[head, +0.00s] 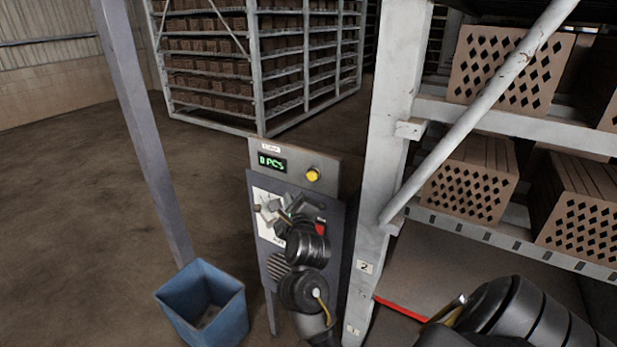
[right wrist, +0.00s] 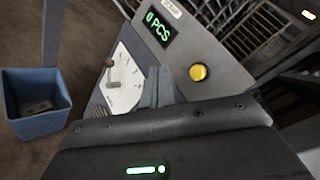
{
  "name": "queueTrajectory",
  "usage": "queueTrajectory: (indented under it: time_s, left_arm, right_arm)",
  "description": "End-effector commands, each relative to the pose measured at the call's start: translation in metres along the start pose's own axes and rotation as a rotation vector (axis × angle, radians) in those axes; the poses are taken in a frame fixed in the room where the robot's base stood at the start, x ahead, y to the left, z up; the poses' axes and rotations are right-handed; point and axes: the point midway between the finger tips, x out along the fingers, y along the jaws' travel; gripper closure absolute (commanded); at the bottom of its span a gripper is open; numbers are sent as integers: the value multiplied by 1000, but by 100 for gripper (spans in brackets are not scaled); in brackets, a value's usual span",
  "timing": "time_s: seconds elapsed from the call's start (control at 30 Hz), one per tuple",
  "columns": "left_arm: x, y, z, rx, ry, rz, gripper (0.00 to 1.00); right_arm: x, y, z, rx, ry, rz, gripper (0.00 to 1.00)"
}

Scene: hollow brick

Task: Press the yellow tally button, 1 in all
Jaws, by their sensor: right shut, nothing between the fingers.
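The yellow tally button (head: 312,174) is on the upper right of a grey control panel (head: 328,160), right of a green display (head: 271,162). In the right wrist view the yellow button (right wrist: 199,72) stands clear of my fingers, up and to the right, and the display (right wrist: 159,29) reads 0 PCS. My right gripper (head: 273,206) is shut and empty in front of the panel's lower part, below and left of the button. Its grey fingers (right wrist: 159,84) show closed together in the wrist view, apart from the button. My left gripper is not in view.
A white plate with a lever (right wrist: 123,85) is left of my fingers. A blue bin (head: 205,305) stands on the floor at lower left. A grey rack post (head: 385,130) and shelves of hollow bricks (head: 512,68) are close on the right. A red patch (head: 320,229) shows beside my gripper.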

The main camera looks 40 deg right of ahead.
Motion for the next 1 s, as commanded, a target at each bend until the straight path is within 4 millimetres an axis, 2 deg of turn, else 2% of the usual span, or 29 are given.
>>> queueTrajectory:
  time_s: [0.27, 0.63, 0.8, 1.0]
  left_arm:
    - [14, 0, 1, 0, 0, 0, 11]
    - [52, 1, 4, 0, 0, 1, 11]
    - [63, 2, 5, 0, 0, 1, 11]
    - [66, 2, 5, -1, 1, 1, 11]
  right_arm:
    - [16, -8, -12, -4, -3, -2, 100]
    - [50, -30, -37, -2, -5, 0, 100]
    - [58, -38, -42, -2, -4, 1, 100]
    - [62, -43, -43, -2, -3, 2, 100]
